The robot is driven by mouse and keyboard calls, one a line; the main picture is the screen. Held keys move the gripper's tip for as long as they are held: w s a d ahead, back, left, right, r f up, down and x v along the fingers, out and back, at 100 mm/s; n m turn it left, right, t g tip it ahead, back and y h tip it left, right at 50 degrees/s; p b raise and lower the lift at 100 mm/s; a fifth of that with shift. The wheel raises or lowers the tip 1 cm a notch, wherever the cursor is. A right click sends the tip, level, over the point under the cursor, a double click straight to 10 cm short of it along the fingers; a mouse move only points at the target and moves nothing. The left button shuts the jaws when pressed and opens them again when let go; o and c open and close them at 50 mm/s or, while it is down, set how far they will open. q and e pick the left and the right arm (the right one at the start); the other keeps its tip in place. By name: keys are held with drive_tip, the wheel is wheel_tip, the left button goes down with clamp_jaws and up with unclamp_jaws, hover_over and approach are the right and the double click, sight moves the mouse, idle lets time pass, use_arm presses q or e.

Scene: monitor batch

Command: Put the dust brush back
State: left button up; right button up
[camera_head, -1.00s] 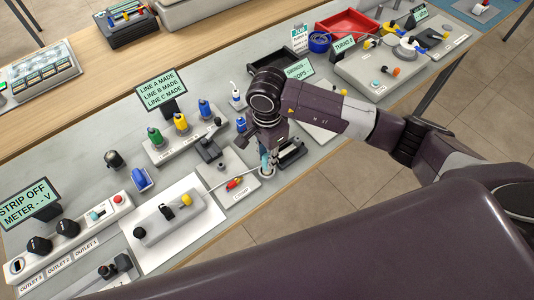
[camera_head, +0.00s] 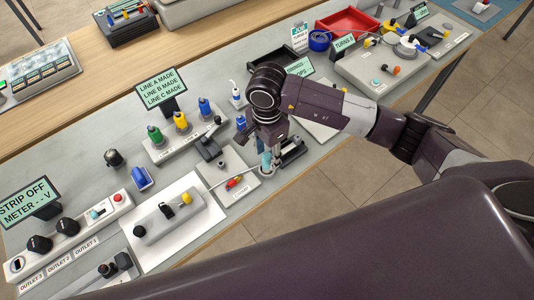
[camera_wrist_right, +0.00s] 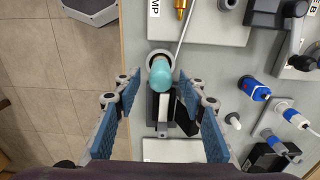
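A teal upright handle, which I take to be the dust brush (camera_wrist_right: 161,73), stands in a round pale holder (camera_wrist_right: 158,58) at the bench edge, in the right wrist view. Its lower part and any bristles are hidden. It also shows below my right gripper in the head view (camera_head: 267,160). My right gripper (camera_wrist_right: 159,84) is open, with its blue-padded fingers on both sides of the handle and visible gaps between. My left gripper is not in view.
A dark block with a pale strip (camera_head: 291,151) lies right beside the holder. The floor (camera_head: 330,180) is open in front of the bench.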

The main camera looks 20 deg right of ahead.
wheel_tip(320, 180, up, 11)
drive_tip(key=b, duration=0.2)
drive_tip(key=shift+r, duration=0.2)
